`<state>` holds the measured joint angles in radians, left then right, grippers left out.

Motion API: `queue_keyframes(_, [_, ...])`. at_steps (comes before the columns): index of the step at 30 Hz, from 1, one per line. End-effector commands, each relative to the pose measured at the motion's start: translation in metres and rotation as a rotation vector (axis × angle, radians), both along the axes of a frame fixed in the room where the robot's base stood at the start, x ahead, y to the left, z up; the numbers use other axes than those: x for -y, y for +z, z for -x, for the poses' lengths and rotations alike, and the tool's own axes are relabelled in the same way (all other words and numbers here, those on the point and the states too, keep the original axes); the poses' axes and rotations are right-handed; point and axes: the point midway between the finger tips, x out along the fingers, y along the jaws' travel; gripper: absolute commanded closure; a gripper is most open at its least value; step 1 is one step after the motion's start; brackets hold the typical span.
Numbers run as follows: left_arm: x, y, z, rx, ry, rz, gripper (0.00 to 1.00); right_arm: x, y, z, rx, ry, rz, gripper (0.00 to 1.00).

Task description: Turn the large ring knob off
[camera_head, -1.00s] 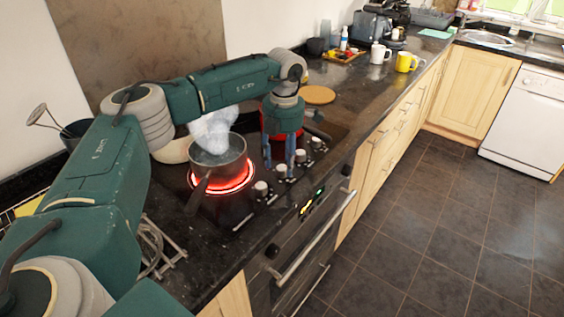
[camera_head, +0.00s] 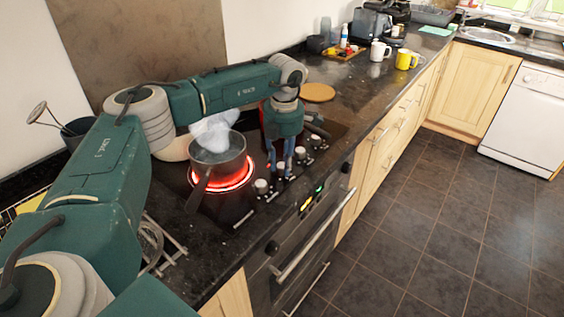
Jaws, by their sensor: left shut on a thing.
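A row of several silver knobs runs along the front of the black hob; the nearest knob (camera_head: 261,187) is clear of my gripper. My left gripper (camera_head: 281,172) points down over this row. Its blue-grey fingers are close together, shut on the second knob from the near end (camera_head: 279,171), which they partly hide. The knob's pointer is too small to read. My right gripper is not in view.
Two farther knobs (camera_head: 307,150) stand beside the gripper. A pale pan sits behind, partly covered by my arm. The tiled floor (camera_head: 440,235) is clear.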

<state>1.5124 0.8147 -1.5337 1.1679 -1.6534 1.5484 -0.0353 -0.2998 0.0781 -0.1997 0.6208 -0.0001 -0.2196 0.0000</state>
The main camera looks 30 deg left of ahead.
Motion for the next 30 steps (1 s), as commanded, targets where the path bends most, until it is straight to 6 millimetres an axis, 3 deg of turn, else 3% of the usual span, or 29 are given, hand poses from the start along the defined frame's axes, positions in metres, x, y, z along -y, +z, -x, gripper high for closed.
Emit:
queue_keyframes(11, [0.001,0.001,-0.001,0.0,0.208,0.001,0.99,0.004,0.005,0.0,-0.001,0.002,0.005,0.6])
queue_keyframes(30, [0.0,0.002,-0.002,0.0,0.814,0.0,0.99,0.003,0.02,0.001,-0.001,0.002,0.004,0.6])
